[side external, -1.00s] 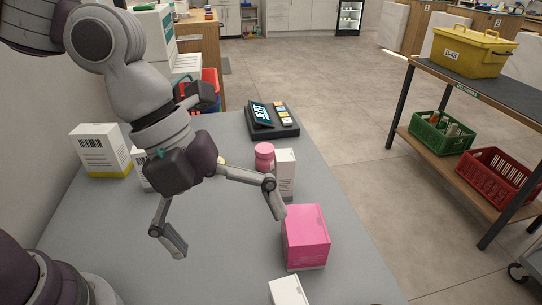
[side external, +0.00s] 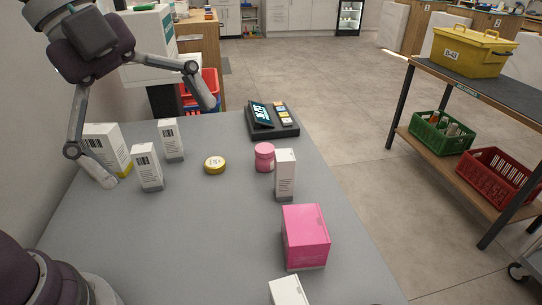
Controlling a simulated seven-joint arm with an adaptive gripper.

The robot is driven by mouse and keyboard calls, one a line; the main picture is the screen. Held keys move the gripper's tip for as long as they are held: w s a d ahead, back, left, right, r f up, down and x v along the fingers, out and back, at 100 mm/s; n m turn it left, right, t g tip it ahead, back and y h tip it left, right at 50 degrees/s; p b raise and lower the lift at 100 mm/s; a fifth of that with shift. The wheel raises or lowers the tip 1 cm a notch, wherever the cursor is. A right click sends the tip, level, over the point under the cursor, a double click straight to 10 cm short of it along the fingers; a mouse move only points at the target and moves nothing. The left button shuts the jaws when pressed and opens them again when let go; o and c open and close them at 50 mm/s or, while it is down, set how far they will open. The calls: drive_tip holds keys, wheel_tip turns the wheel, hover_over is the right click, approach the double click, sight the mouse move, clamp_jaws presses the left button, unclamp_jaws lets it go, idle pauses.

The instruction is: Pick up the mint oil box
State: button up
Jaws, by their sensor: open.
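I cannot read the labels, so I cannot tell which box is the mint oil box. A slim white box (side external: 147,168) and another slim white box (side external: 171,141) stand upright at the left of the grey counter (side external: 200,250). A larger white and yellow box (side external: 106,148) stands behind my left finger, partly hidden. Another white box (side external: 285,176) stands right of centre. A white box (side external: 287,291) is cut off at the bottom edge. My gripper (side external: 155,138) is wide open and empty at the upper left, its fingers spread apart.
A pink box (side external: 305,238) stands at the right front. A pink jar (side external: 264,157) is beside the white box, and a round yellow tin (side external: 215,165) lies mid-counter. A payment terminal (side external: 272,120) sits at the far end. A shelf (side external: 470,90) stands right.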

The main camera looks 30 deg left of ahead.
drive_tip(key=a+f+n+t+y, duration=0.3)
drive_tip(key=a+n, duration=0.8)
drive_tip(key=n, duration=0.9)
wheel_tip(320, 180, down, 2)
drive_tip(key=shift+s+a+f+n+y, duration=0.1)
drive_tip(key=shift+s+a+n+y, duration=0.3)
drive_tip(key=shift+y, duration=0.3)
drive_tip(key=shift+d, duration=0.1)
drive_tip(key=c, duration=0.4)
drive_tip(key=shift+c, duration=0.2)
drive_tip(key=m+g+h, duration=0.2)
drive_tip(key=m+h, duration=0.1)
drive_tip(key=m, duration=0.5)
approach(284, 295)
drive_tip(key=f, duration=0.1)
drive_tip(key=x, duration=0.4)
drive_tip(key=shift+s+d+f, duration=0.1)
drive_tip(key=shift+d+f, duration=0.15)
drive_tip(key=shift+f, duration=0.1)
drive_tip(key=x, duration=0.5)
drive_tip(key=shift+w+d+f, duration=0.1)
drive_tip(key=shift+w+f, duration=0.15)
drive_tip(key=shift+w, duration=0.25)
